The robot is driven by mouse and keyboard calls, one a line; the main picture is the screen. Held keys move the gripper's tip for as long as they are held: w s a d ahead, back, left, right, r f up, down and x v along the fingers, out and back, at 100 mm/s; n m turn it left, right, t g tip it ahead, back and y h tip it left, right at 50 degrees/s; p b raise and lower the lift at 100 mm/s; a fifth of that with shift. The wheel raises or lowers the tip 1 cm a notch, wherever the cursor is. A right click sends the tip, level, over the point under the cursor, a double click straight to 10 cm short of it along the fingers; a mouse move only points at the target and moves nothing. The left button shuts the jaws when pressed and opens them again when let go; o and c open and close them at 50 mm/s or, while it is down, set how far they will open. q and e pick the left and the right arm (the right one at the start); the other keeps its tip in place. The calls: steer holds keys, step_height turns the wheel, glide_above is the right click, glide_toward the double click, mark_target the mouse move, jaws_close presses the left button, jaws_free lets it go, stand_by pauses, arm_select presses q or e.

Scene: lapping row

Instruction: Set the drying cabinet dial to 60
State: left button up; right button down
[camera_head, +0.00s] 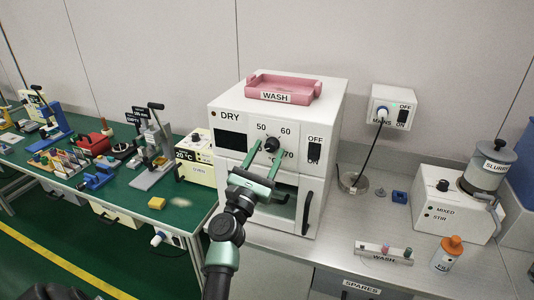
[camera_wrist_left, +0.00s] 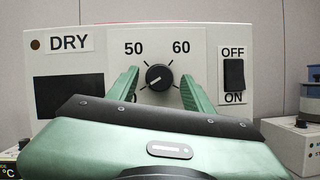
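The drying cabinet (camera_head: 228,165), a white box marked DRY, stands on the metal bench. Its round black dial (camera_head: 271,144) is on the upper front; the wrist view shows the dial (camera_wrist_left: 158,77) with 50 at upper left and 60 at upper right. A pale mark on the dial seems to point to the lower left, not at 60. In the head view 70 shows at lower right. My left gripper (camera_head: 263,161) is in front of the panel, its green fingers apart, one on each side of the dial with gaps. My right gripper is not in view.
A pink WASH tray (camera_head: 283,90) lies on the cabinet. A DRY power switch (camera_head: 314,152) sits right of the dial, above the door handle (camera_head: 307,209). A mains box (camera_head: 392,107), stirrer unit (camera_head: 452,208) and bottle (camera_head: 447,254) are to the right.

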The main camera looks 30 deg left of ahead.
arm_select(q)
jaws_close()
